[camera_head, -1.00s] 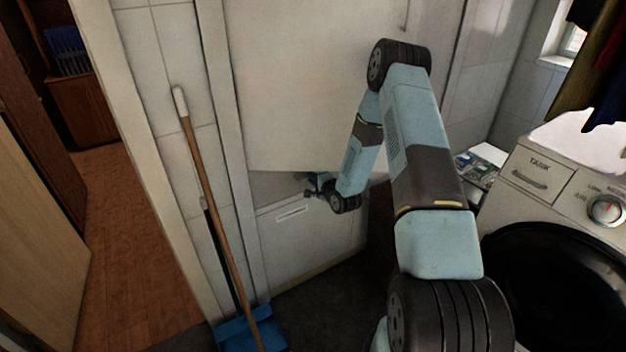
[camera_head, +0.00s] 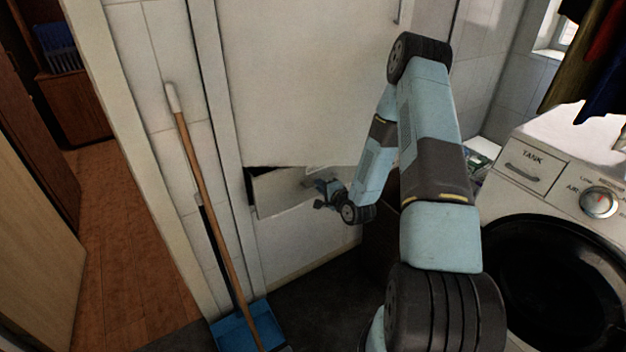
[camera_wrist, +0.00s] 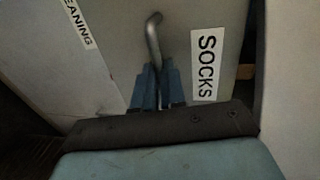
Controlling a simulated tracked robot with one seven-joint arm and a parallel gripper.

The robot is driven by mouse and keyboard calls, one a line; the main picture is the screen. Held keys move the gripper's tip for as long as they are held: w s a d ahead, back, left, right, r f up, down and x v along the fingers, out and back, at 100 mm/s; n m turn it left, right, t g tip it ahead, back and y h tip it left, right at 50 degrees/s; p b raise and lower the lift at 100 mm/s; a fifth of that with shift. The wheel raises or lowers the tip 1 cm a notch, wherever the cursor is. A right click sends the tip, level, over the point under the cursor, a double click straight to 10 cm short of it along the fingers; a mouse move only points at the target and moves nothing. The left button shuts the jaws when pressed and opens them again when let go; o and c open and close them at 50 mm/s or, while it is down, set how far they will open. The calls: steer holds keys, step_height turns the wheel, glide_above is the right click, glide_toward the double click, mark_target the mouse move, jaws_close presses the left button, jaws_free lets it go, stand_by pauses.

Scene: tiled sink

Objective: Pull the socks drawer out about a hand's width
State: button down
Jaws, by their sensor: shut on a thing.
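The socks drawer (camera_head: 280,196) is a pale grey front low in the white cabinet, left of my arm in the head view. It stands out from the cabinet, with a dark gap along its top and left edges. In the wrist view its white label reads SOCKS (camera_wrist: 206,65). A bent metal bar handle (camera_wrist: 153,35) is beside the label. My gripper (camera_head: 322,190) is at the drawer front; in the wrist view its blue fingers (camera_wrist: 157,82) are shut on the handle. The drawer's inside is mostly hidden.
A second label, partly cut off and ending in EANING (camera_wrist: 76,22), shows in the wrist view. A broom (camera_head: 200,180) and blue dustpan (camera_head: 247,328) stand left of the cabinet. A washing machine (camera_head: 555,215) stands right. Dark floor lies clear before the drawer.

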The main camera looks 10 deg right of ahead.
steer(key=shift+s+d+f, duration=0.2)
steer(key=shift+s, duration=0.4)
steer(key=c, duration=1.2)
jaws_free()
steer(key=shift+w+r, duration=0.1)
steer(key=v, duration=1.3)
steer(key=shift+s+d, duration=0.1)
steer(key=shift+s, duration=0.3)
steer(key=shift+w+r, duration=0.1)
